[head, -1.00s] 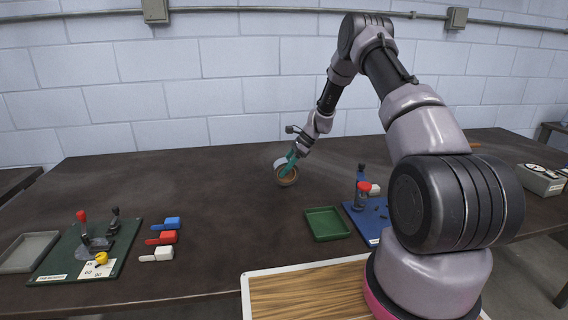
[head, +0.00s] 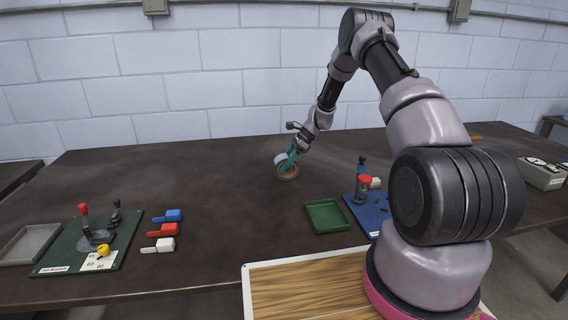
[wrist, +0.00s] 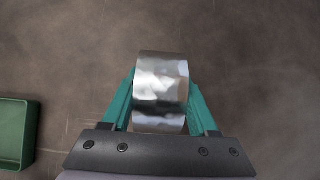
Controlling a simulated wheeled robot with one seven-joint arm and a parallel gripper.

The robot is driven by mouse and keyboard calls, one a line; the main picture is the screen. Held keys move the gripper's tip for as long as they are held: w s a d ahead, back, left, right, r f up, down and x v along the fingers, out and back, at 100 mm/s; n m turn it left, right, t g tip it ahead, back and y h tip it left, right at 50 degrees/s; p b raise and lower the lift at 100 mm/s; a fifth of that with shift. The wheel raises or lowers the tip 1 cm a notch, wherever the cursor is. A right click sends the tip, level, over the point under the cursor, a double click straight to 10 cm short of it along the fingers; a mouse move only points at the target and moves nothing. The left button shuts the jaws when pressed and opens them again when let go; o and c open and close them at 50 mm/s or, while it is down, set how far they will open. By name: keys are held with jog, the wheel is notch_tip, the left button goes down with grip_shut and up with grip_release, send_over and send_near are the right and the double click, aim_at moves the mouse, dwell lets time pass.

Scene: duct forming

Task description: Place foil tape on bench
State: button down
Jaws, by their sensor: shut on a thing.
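The foil tape is a shiny silver roll (wrist: 161,85) between the two teal fingers in the wrist view. In the head view the roll (head: 287,172) shows its brown core ring, tilted, over the middle of the dark bench (head: 215,235). My gripper (head: 291,158) is shut on the roll from above; its fingers (wrist: 160,100) press on both sides of the roll in the wrist view. The roll is at or just above the bench top; I cannot tell whether it touches.
A green tray (head: 327,216) and a blue board (head: 370,212) with a red-topped tool lie right of the roll. At left are a dark green board (head: 62,250), a grey tray (head: 28,245) and small blue, red and white blocks (head: 165,232). The bench around the roll is clear.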

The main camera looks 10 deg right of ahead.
jog(key=shift+f, duration=0.1)
jog(key=shift+c, duration=0.4)
grip_release()
jog(key=v, duration=1)
jog(key=s+r+n+t+h, duration=0.1)
jog(key=s+r+n, duration=0.1)
jog(key=s+r, duration=0.5)
jog(key=s+r+n+t+h, duration=0.1)
jog(key=s+r+n, duration=0.2)
jog(key=r, duration=0.8)
jog(key=s+r+n+t+h, duration=0.1)
jog(key=s+r+n, duration=0.1)
jog(key=s+r, duration=0.5)
jog(key=s+r+n+t+h, duration=0.1)
jog(key=s+r+n+t, duration=0.1)
jog(key=s, duration=0.9)
jog(key=s+r+n+t+h, duration=0.1)
jog(key=s+r+n, duration=0.4)
jog(key=s, duration=0.7)
jog(key=shift+s+d+r+t+h, duration=0.15)
jog(key=shift+r+t+h, duration=0.15)
jog(key=shift+r+t, duration=0.5)
